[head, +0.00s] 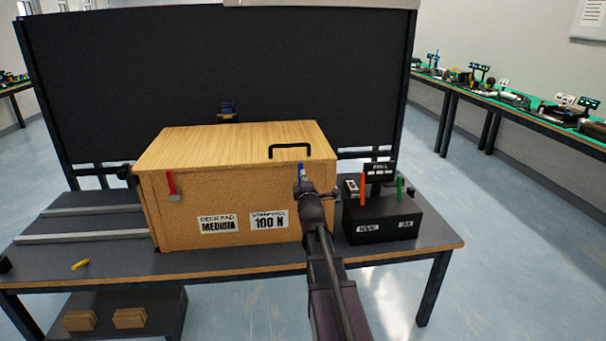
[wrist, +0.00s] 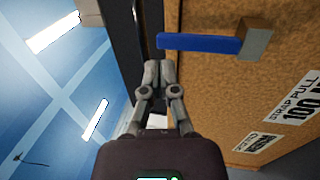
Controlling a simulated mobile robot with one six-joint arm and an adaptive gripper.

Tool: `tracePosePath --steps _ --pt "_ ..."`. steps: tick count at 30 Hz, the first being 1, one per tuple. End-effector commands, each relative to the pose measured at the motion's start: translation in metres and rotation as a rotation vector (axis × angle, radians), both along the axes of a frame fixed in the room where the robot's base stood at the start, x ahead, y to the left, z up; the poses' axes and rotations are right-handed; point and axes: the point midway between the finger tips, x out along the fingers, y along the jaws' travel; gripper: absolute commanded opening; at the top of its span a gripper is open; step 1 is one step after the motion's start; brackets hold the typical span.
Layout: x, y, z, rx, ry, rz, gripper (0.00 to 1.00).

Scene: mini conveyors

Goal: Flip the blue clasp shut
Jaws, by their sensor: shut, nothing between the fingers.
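The blue clasp (head: 301,172) shows as a small upright blue piece at the front right lid edge of the wooden box (head: 270,237). In the wrist view the clasp (wrist: 198,44) is a straight blue bar running from a grey block (wrist: 254,40) on the box front out to the lid edge. My gripper (head: 303,187) is in front of the box and hides the clasp's lower part in the head view. In the wrist view its closed, empty fingertips (wrist: 158,66) are close to the bar's free end, with a small gap showing.
A red clasp (head: 171,184) is on the box's front left. A black handle (head: 290,147) stands on the lid. A black holder (head: 382,222) with orange and green pieces stands right of the box. A yellow piece (head: 80,264) lies at the table's left front.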

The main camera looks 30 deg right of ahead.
Motion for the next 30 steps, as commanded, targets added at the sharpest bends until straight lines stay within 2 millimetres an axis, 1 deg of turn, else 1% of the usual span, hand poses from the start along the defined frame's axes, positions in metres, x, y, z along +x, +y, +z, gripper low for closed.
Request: tracePosePath --steps 1,6,12,15,21,30 --pt "-0.012 0.006 0.000 0.000 0.000 0.000 0.00" --pt "-0.041 0.018 0.000 0.000 0.001 0.000 0.00" --pt "-0.070 0.030 0.000 0.000 0.001 0.000 0.00" --pt "-0.081 0.034 0.000 0.000 0.001 0.000 0.00" --pt "-0.092 0.039 0.000 0.000 0.001 0.000 0.00" --pt "-0.093 0.039 0.001 0.001 0.001 -0.001 0.00"
